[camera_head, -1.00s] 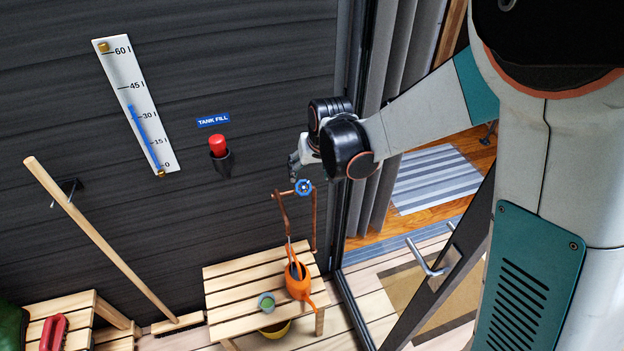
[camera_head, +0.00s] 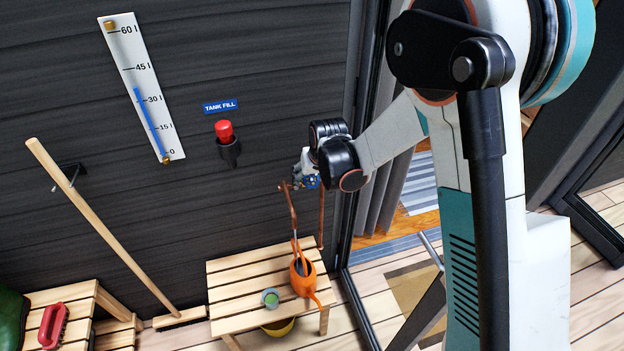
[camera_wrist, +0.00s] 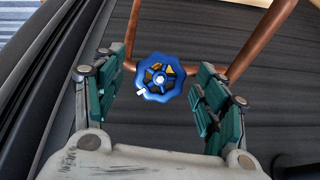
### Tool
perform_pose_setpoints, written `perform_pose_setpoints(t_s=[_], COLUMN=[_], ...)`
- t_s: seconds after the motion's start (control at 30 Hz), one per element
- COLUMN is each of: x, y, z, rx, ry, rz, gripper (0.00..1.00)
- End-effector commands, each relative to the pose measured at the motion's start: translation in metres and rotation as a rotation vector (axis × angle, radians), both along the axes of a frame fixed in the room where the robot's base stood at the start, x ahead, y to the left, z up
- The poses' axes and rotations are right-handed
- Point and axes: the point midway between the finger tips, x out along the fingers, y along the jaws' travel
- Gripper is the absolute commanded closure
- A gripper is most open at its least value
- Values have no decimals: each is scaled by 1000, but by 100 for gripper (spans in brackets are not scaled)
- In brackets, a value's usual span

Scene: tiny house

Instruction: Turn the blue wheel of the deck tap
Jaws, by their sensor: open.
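The blue wheel (camera_wrist: 160,78) of the deck tap is in the middle of the wrist view, round with a scalloped rim and a pale hub. A small white tab shows at its lower left. It sits on copper pipes (camera_wrist: 262,40). My gripper (camera_wrist: 160,95) is open, one green-padded finger on each side of the wheel, with a gap to both. In the head view the wheel (camera_head: 312,181) is partly hidden by my gripper (camera_head: 305,170), which is close against it. I cannot tell how deep the wheel lies between the fingertips.
A slatted table (camera_head: 250,290) below the tap holds an orange watering can (camera_head: 303,278) and a green-filled cup (camera_head: 270,298). A red button (camera_head: 224,132), the TANK FILL sign (camera_head: 220,106) and a gauge (camera_head: 143,90) are on the dark wall. A glass door frame stands to the right.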

Motion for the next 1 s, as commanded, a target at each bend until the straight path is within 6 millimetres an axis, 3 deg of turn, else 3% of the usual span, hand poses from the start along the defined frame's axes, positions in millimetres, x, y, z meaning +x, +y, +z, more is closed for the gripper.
perform_pose_setpoints(t_s=[0.1,0.3,0.67,1.0], x=[0,0,0,0], y=[0,0,0,-1], z=[0,0,0,-1], rx=[0,0,22,146], ry=[0,0,6,42], rz=[0,0,-29,-202], gripper=[36,78,78,78])
